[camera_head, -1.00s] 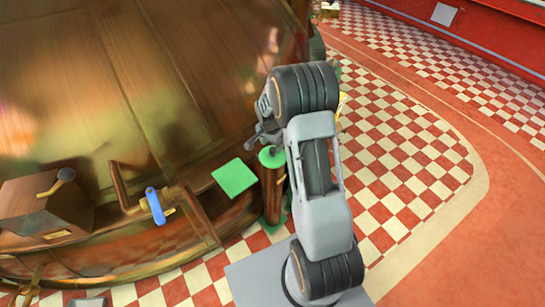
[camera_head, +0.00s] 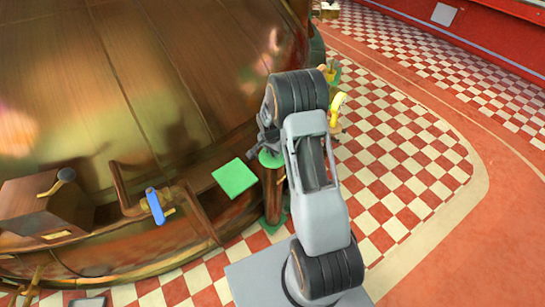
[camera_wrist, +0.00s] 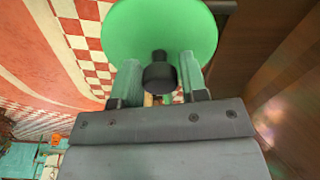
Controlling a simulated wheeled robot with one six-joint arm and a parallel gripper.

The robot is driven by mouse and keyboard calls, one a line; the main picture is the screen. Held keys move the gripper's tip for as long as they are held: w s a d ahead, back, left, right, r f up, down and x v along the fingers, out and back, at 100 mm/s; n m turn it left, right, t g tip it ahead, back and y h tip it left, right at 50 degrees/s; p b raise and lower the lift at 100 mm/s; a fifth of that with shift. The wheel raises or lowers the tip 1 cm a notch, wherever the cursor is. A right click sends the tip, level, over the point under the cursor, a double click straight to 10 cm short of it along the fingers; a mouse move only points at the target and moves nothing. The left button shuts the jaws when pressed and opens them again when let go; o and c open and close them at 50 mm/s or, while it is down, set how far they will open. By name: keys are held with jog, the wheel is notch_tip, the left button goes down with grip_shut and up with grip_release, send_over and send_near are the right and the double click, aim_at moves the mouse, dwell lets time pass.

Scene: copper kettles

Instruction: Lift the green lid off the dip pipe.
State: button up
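The green lid (camera_head: 270,160) is a round disc on top of the upright copper dip pipe (camera_head: 272,196) beside the big kettle. My gripper (camera_head: 260,150) is at the lid, partly hiding it in the head view. In the wrist view the lid (camera_wrist: 160,30) fills the top middle, with a dark knob (camera_wrist: 159,77) standing on it. My gripper (camera_wrist: 160,82) is open, its two fingers on either side of the knob with a visible gap on each side. The pipe is hidden below the lid there.
A flat green square (camera_head: 234,178) lies on the ledge left of the pipe. A blue-handled valve (camera_head: 155,206) and a copper box (camera_head: 45,205) are farther left. The large copper kettle (camera_head: 130,80) rises behind.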

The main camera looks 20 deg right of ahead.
jog(key=c, duration=0.6)
jog(key=shift+c, duration=0.2)
jog(key=shift+r, duration=0.15)
